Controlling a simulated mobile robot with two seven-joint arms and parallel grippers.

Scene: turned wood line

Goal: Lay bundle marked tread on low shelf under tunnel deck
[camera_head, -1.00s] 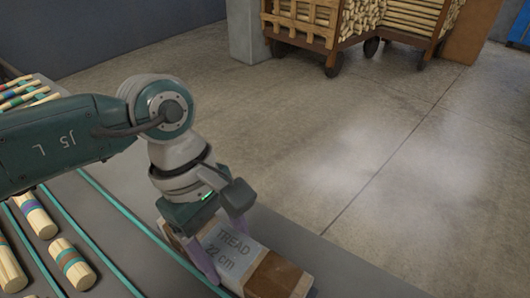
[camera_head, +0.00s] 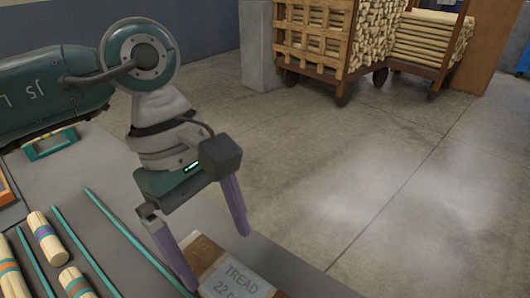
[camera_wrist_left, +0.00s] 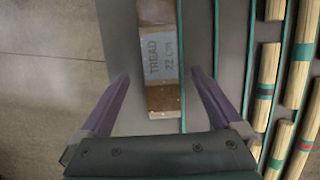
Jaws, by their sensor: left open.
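The bundle marked TREAD (camera_head: 235,281) is a brown wooden block shape with a grey label reading TREAD 22 cm. It lies on the grey bench top at the bottom of the head view, partly cut off by the frame edge. It also shows in the left wrist view (camera_wrist_left: 160,56), ahead of the fingers. The low shelf and tunnel deck are not identifiable. My right gripper is out of view.
Striped turned spindles (camera_head: 48,238) lie between teal rails (camera_head: 122,220) left of the bundle. Beyond the bench is open concrete floor. A wheeled cart of wood (camera_head: 315,40) and a grey pillar (camera_head: 259,45) stand at the back.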

